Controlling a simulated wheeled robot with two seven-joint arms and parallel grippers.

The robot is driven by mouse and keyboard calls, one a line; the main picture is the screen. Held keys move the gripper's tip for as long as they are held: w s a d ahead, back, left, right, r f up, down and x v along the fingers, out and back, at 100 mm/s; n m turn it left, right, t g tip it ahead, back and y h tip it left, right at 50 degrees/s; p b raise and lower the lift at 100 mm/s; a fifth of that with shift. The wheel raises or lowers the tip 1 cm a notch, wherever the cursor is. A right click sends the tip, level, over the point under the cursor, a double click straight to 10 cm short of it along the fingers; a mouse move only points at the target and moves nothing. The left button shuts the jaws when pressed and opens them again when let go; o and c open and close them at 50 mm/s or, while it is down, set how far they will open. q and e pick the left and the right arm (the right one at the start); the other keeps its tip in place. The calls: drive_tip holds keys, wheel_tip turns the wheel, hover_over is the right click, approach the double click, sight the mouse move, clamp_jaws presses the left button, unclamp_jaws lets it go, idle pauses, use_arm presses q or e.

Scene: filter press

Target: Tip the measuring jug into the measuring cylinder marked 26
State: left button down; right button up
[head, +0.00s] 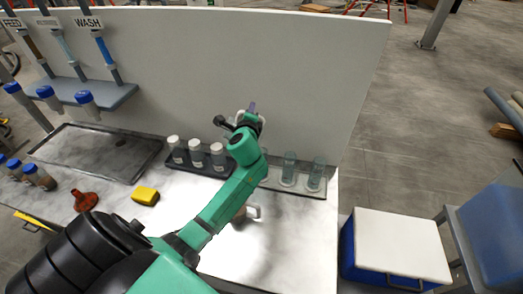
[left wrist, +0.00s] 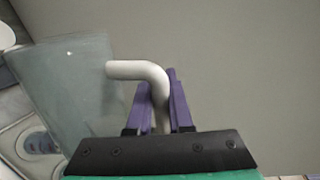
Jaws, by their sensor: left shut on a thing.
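My left gripper (left wrist: 158,90) is shut on the white bent handle (left wrist: 140,70) of a clear measuring jug (left wrist: 65,90). In the head view the gripper (head: 252,107) is raised in front of the white panel, and the jug is mostly hidden behind it. I cannot tell the jug's contents. Clear measuring cylinders (head: 289,168) and (head: 317,174) stand upright on a pale tray below and right of the gripper; another is partly hidden behind my arm. Their marks are not legible. A pale round base (left wrist: 35,142) shows below the jug in the left wrist view.
A dark rack with several white-capped bottles (head: 196,153) stands left of the arm. A white-handled vessel (head: 254,211) is partly hidden behind the arm. A yellow sponge (head: 145,195) and a red-brown item (head: 84,200) lie left. The white panel (head: 300,70) closes the back.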

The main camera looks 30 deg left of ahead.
use_arm(q)
drive_tip(key=a+n, duration=0.1)
drive_tip(key=s+a+f+n+b, duration=0.1)
drive_tip(key=s+a+n, duration=0.1)
drive_tip(key=a, duration=0.1)
drive_tip(key=shift+s+a+f+t+h+b, duration=0.1)
drive_tip(key=shift+s+f+t+h+b, duration=0.05)
drive_tip(key=shift+f+t+h+b, duration=0.2)
drive_tip(key=shift+a+r+n, duration=0.1)
drive_tip(key=shift+r+n, duration=0.05)
drive_tip(key=shift+n, duration=0.15)
drive_tip(key=shift+s+a+f, duration=0.15)
drive_tip(key=shift+a+f, duration=0.05)
drive_tip(key=shift+a, duration=0.05)
drive_tip(key=s+a+f+n+t+h+b, duration=0.1)
drive_tip(key=s+a+f+n, duration=0.1)
drive_tip(key=a+f+n, duration=0.2)
drive_tip(key=s+a+f+n+t+h+b, duration=0.1)
drive_tip(key=s+a+f+n+t, duration=0.1)
drive_tip(key=a+n, duration=0.4)
drive_tip(key=s+f+n, duration=0.1)
drive_tip(key=n, duration=0.4)
drive_tip(key=shift+a+f+n, duration=0.25)
drive_tip(key=shift+f+n, duration=0.05)
drive_tip(key=shift+f, duration=0.05)
drive_tip(key=shift+h, duration=0.25)
